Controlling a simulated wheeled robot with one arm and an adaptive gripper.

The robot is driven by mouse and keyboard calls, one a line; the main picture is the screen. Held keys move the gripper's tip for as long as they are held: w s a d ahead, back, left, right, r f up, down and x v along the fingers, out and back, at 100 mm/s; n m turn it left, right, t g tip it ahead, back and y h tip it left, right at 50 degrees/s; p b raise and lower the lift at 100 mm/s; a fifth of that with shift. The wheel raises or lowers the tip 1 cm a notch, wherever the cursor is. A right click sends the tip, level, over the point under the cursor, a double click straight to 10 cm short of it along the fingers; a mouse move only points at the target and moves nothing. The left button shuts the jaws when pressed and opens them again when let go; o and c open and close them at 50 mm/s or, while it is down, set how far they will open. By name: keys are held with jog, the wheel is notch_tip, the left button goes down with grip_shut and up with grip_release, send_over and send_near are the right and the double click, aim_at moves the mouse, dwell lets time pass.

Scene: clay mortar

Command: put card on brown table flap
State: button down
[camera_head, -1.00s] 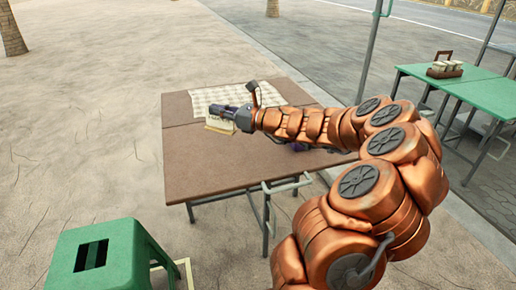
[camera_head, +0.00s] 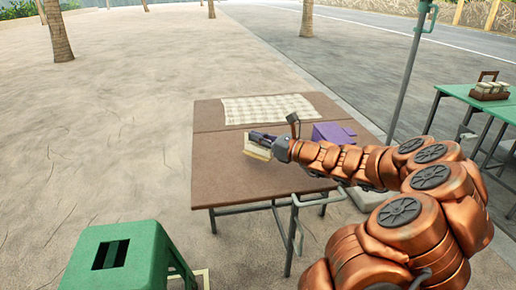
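The brown table (camera_head: 230,178) stands in the middle of the head view, with a seam across its top dividing off a far flap (camera_head: 208,117). My gripper (camera_head: 258,142) is over the table's middle, just on the near side of the seam. A pale cream, card-like thing (camera_head: 257,151) shows at its fingertips, low over or touching the tabletop; which of these I cannot tell. The fingers are small and dark here, so their grip on it is not clear. My arm covers part of the table's right side.
A checkered cloth (camera_head: 280,108) lies on the far flap. A purple object (camera_head: 334,133) sits behind my forearm on the right. A green stool (camera_head: 128,258) stands front left. A green table (camera_head: 480,97) with a caddy (camera_head: 490,88) and a pole (camera_head: 408,75) are right.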

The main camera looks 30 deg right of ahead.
aim_at(257, 154)
jog(key=shift+f+b, duration=0.35)
jog(key=shift+f, duration=1.1)
jog(key=shift+f, duration=0.15)
jog(key=c, duration=1.3)
grip_release()
jog(key=shift+s+d+r, duration=0.15)
jog(key=shift+s+r, duration=0.05)
jog(key=shift+s, duration=0.05)
jog(key=p+v, duration=0.2)
jog(key=v, duration=0.8)
jog(key=shift+s+d+f, duration=0.1)
jog(key=shift+s, duration=0.2)
jog(key=shift+s+d, duration=0.1)
jog(key=shift+s, duration=0.35)
